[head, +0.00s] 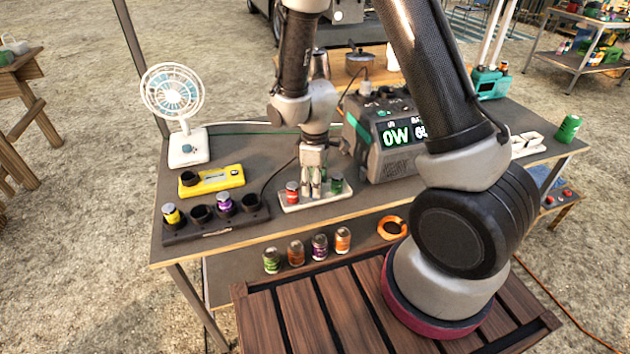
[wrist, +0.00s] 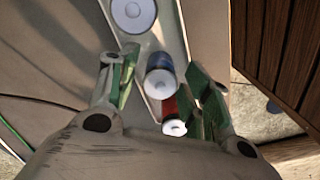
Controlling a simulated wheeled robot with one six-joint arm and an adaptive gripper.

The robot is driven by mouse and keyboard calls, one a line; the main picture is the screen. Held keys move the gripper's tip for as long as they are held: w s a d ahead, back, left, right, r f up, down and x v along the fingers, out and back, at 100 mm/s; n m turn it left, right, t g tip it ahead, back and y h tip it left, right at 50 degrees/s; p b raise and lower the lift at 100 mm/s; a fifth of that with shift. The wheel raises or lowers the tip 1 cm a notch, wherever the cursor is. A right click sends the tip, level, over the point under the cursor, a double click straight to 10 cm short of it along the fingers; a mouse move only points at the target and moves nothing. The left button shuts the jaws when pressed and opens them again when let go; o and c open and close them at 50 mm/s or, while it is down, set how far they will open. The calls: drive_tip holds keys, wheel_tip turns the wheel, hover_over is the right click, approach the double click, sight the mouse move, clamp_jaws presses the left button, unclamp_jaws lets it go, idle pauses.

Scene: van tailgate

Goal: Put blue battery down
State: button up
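My gripper (head: 313,186) points down over a white tray (head: 290,208) on the table. In the wrist view its two green-padded fingers (wrist: 163,88) are spread apart. The blue battery (wrist: 160,80) stands in the tray between them, with a gap visible on each side. In the head view my fingers hide most of it. A red battery (head: 292,193) stands at the left of the tray and a green battery (head: 336,185) at the right. The red one also shows in the wrist view (wrist: 172,112), just below the blue one.
A black charger (head: 215,230) holds a yellow battery (head: 171,214) and a purple battery (head: 223,204). A yellow device (head: 212,181) and a fan (head: 173,95) stand behind it. A power station (head: 385,135) stands right of my gripper. Several cans (head: 320,247) stand on the lower shelf.

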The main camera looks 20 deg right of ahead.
drive_tip(key=shift+r, duration=0.1)
wheel_tip(320, 180, up, 12)
drive_tip(key=f, duration=0.1)
drive_tip(key=s+d+r+m+t, duration=0.1)
drive_tip(key=s+d+r+m, duration=0.25)
drive_tip(key=r, duration=0.35)
drive_tip(key=s+d+r+m+t, duration=0.1)
drive_tip(key=s+d+r+m, duration=0.15)
drive_tip(key=d+r, duration=0.35)
drive_tip(key=s+d+r+m+t, duration=0.1)
drive_tip(key=s+d+r+m, duration=0.1)
drive_tip(key=s+r, duration=0.2)
drive_tip(key=s+d+r+m+t, duration=0.1)
drive_tip(key=s+d+r+m, duration=0.2)
drive_tip(key=s, duration=0.6)
drive_tip(key=shift+d+r, duration=0.25)
drive_tip(key=shift+r, duration=0.3)
